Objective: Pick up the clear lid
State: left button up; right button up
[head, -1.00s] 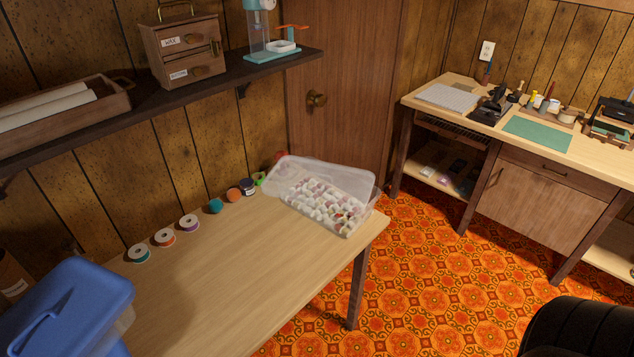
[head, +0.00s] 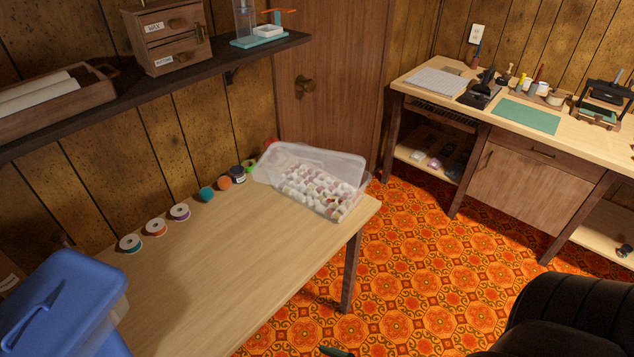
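A clear lid (head: 345,160) is at the far right end of the wooden table. It looks tilted, on or against the back of a clear box (head: 335,211) filled with many small white and reddish pieces. Lid and box are both see-through, so I cannot tell exactly where they touch. Neither of my grippers is in view.
The table (head: 205,265) is bare in the middle. Several spools, including a purple one (head: 180,212), line its back edge. A blue lidded bin (head: 65,300) stands at the left. A shelf (head: 215,67) hangs above. A black seat (head: 575,315) is at the lower right.

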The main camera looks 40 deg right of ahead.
aim_at(338, 176)
jog(key=l+u, duration=0.15)
jog(key=u, duration=0.45)
jog(key=k+l+u, duration=0.1)
jog(key=l+u, duration=0.2)
jog(key=k+l+u, duration=0.25)
jog(key=l, duration=0.25)
jog(key=k+l+u, duration=0.1)
jog(key=l, duration=0.35)
jog(key=k+l, duration=0.25)
jog(key=l, duration=0.15)
jog(key=k+l+u, duration=0.15)
jog(key=l, duration=0.3)
jog(key=k+l+u, duration=0.1)
jog(key=k+l, duration=0.15)
jog(key=l, duration=0.15)
